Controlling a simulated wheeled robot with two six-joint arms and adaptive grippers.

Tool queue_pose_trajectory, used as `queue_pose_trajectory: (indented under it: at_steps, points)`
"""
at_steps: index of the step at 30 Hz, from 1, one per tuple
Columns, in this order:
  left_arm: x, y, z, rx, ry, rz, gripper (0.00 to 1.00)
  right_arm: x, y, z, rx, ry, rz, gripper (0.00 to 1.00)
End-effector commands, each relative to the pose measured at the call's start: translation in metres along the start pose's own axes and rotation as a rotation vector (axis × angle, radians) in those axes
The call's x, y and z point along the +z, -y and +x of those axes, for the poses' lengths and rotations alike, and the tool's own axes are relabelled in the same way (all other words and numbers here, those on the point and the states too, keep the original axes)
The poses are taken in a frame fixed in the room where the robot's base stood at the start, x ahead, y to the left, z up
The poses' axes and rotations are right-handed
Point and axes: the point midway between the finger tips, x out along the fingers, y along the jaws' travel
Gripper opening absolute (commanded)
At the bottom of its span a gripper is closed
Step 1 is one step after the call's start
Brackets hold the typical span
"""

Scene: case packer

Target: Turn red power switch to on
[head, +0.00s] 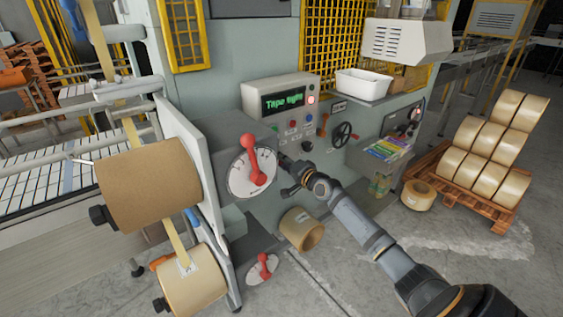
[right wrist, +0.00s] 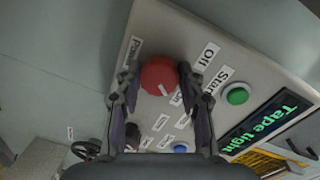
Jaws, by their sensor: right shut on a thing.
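The red power switch (right wrist: 159,74) is a round red knob on the grey control panel (right wrist: 240,60), close to a label "Off" (right wrist: 208,55). A small white mark shows at its lower side. My right gripper (right wrist: 157,80) is shut on the knob, one dark finger on each side of it. In the head view my right gripper (head: 286,161) is at the front of the machine, just below the panel (head: 259,91) with the green "Tape tight" display; I cannot make out the knob there. My left gripper is not in view.
A green button (right wrist: 237,96) and a blue button (right wrist: 181,148) are on the panel near the fingers. A large red lever (head: 252,160) on a white dial is left of my right gripper. A black handwheel (head: 343,133) is to its right.

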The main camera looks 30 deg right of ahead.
Motion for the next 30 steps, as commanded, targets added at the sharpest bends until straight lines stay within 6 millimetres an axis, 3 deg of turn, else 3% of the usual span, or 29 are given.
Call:
queue_pose_trajectory:
  at_steps: [8, 9, 13, 26, 30]
  points:
    - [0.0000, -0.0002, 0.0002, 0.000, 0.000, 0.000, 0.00, 0.0009, -0.0019, -0.0002, 0.003, 0.002, 0.004, 0.07]
    - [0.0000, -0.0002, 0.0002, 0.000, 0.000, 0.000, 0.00, 0.0009, -0.0019, -0.0002, 0.003, 0.002, 0.004, 0.43]
    - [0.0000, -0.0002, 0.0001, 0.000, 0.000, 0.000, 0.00, 0.0007, -0.0015, -0.0001, 0.003, 0.001, 0.003, 0.60]
    - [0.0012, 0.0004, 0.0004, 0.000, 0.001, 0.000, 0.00, 0.0003, -0.0005, 0.0000, 0.001, 0.000, -0.008, 0.61]
    - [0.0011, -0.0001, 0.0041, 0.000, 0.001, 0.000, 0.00, 0.0013, -0.0020, 0.0002, 0.003, -0.014, -0.168, 0.61]
